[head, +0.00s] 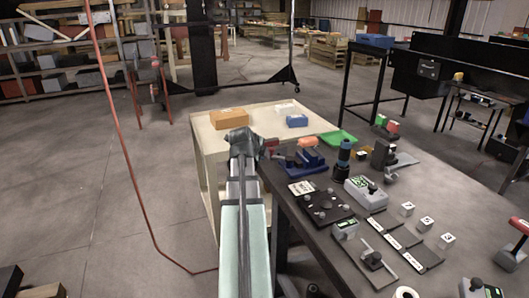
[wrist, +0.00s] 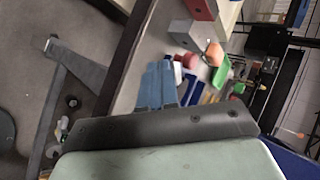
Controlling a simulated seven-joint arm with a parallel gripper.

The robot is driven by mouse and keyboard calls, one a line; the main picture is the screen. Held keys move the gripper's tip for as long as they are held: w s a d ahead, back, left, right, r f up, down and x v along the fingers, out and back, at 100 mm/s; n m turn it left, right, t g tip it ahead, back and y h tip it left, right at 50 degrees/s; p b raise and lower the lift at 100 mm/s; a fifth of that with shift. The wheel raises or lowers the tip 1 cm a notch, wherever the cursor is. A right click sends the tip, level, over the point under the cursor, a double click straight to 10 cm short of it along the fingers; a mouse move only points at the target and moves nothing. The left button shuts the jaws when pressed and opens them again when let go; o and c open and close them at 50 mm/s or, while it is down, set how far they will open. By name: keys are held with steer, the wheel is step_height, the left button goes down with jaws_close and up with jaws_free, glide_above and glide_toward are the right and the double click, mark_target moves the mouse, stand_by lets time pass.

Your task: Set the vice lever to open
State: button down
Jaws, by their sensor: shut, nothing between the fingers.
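The blue vice (head: 308,160) stands at the left rear of the dark workbench, with an orange piece (head: 311,142) at its top. In the wrist view the orange piece (wrist: 215,54) shows beyond blue parts and a red knob-like part (wrist: 187,60). I cannot clearly make out the vice lever or its position. My gripper (head: 266,150) is shut and empty, just left of the vice in the head view. I cannot tell whether it touches the vice. The gripper and arm hide part of the vice's left side.
A pale table (head: 255,115) behind holds a brown box (head: 228,118) and a blue box (head: 297,120). A green tray (head: 338,137) lies behind the vice. A dark bottle-like item (head: 343,158) and a green-screened device (head: 364,192) stand to the right. Several blocks crowd the bench.

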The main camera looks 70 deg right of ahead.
steer(key=w+v, duration=0.1)
steer(key=v, duration=0.9)
steer(key=shift+w, duration=0.25)
